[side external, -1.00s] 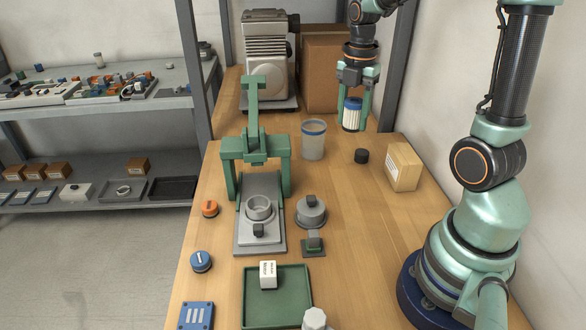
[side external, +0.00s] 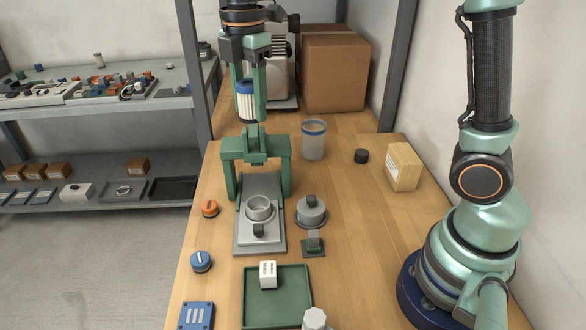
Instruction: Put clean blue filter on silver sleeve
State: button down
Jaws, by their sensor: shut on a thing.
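My gripper (side external: 247,98) is shut on a white pleated filter with a blue top band (side external: 246,106). It holds the filter upright, high up near the post of the green press (side external: 229,172). In this view the gripper and filter overlap the post, so their depth relative to it is hard to tell. The silver sleeve (side external: 259,213), a short open ring, stands on a grey metal base plate (side external: 260,241) in front of the press. Its opening looks empty. The filter is apart from the sleeve, above and behind it in the picture.
A clear cup with a blue rim (side external: 313,143), a black cap (side external: 361,156) and a cardboard box (side external: 403,167) stand to the right. A grey lidded part (side external: 311,212) sits beside the base plate. A green tray (side external: 300,290) holds a small white box (side external: 268,275).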

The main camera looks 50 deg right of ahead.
notch_tip(320, 180, down, 20)
jog(key=shift+a+r, duration=0.1)
jog(key=shift+a, duration=0.05)
dwell(0.4)
jog(key=shift+f, duration=0.25)
jog(key=shift+f, duration=0.3)
jog(key=shift+c, duration=1.5)
grip_release()
